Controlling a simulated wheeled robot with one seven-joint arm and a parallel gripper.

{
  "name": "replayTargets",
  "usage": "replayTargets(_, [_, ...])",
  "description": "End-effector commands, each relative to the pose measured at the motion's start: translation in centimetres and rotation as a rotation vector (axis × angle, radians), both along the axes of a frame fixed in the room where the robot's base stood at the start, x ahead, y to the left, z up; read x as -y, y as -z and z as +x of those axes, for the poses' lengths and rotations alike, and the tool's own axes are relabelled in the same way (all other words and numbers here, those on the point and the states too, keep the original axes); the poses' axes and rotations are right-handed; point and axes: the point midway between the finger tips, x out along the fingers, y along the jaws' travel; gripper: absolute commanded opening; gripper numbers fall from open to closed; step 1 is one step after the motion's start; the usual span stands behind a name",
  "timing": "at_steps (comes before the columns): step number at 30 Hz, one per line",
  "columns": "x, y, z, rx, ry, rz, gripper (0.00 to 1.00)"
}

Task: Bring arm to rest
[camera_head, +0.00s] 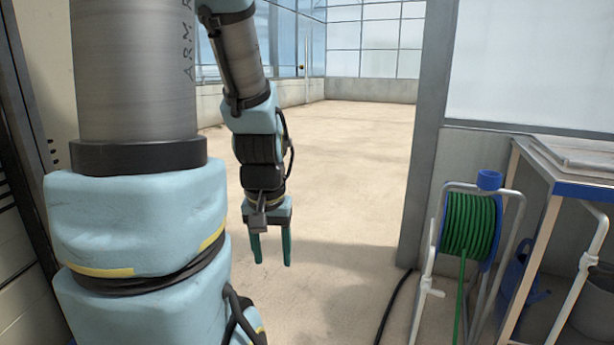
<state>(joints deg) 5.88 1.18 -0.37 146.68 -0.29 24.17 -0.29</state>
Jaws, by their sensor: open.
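My arm hangs bent at the left of the head view, its grey and pale-blue links filling much of that side. My gripper (272,262) points down at the left of centre. Its two green fingers stand apart with nothing between them. Below and behind it lies the bare pale floor (355,180); it touches nothing that I can see. Part of the arm is cut off by the top and bottom edges of the picture.
A green hose on a reel (468,225) stands at the right, beside a blue-edged bench (583,190) with a blue watering can (512,285) under it. A grey post (425,140) and a dark hose (393,305) are left of the reel. Open floor stretches behind.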

Motion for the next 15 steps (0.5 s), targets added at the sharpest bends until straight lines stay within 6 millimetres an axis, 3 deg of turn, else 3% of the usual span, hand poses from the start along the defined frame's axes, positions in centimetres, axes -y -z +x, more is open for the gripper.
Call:
replayTargets(1, [0.0,-3.4,0.0,0.0,0.0,0.0,0.56])
replayTargets(6, [0.0,-8.7,0.0,0.0,0.0,0.0,0.56])
replayTargets(12, [0.0,-13.6,0.0,0.0,0.0,0.0,0.56])
replayTargets(15, [0.0,-14.8,0.0,0.0,0.0,0.0,0.56])
